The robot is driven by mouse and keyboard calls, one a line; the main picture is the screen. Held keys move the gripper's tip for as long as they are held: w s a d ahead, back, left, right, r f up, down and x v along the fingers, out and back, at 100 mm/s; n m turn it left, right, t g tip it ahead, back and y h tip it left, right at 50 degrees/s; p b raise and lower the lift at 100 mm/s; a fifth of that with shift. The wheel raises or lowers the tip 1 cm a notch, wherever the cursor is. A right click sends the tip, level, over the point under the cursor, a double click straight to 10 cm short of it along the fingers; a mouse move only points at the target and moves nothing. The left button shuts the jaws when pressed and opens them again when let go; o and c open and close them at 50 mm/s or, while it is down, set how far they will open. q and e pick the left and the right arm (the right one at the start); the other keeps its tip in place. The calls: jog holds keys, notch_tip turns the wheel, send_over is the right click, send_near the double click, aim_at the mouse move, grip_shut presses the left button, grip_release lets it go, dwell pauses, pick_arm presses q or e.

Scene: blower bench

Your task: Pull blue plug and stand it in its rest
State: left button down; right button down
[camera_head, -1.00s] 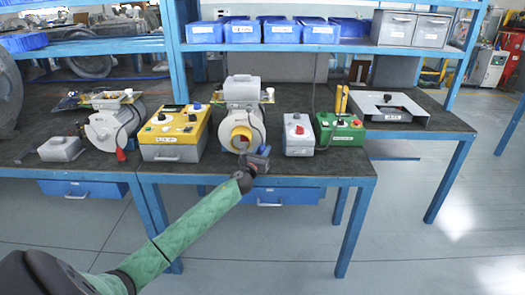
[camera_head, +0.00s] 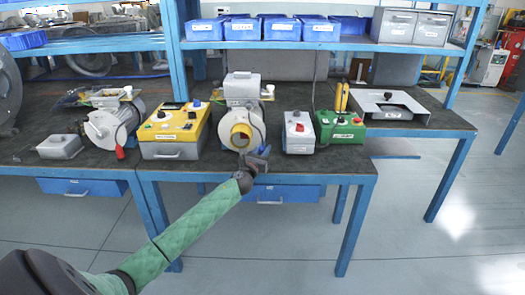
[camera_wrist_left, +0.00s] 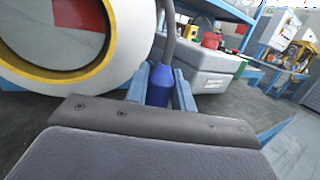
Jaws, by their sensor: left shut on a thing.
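In the left wrist view, the blue plug (camera_wrist_left: 158,86) is held upright between the two blue-grey fingers of my left gripper (camera_wrist_left: 160,92). A grey cable (camera_wrist_left: 167,25) rises from its top. In the head view, my left gripper (camera_head: 257,160) is at the front edge of the bench, just in front of the blower (camera_head: 241,95) and its yellow-rimmed round opening (camera_head: 241,132). The plug is too small to make out there. I cannot tell which thing is its rest. My right gripper is not in view.
A yellow control box (camera_head: 175,132) stands left of the blower. A grey box with a red knob (camera_head: 298,133) and a green box (camera_head: 340,128) stand to its right. The wrist view shows the blower's white-and-yellow rim (camera_wrist_left: 135,45) close beside the gripper.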

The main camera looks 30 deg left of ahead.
aim_at(261, 154)
pick_arm(q)
jog(key=shift+f, duration=0.35)
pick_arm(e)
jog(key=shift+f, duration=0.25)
pick_arm(q)
jog(key=c, duration=1.1)
grip_release()
jog(key=b+v, duration=0.1)
jog(key=v, duration=0.5)
jog(key=shift+f, duration=0.1)
jog(key=shift+v, duration=0.9)
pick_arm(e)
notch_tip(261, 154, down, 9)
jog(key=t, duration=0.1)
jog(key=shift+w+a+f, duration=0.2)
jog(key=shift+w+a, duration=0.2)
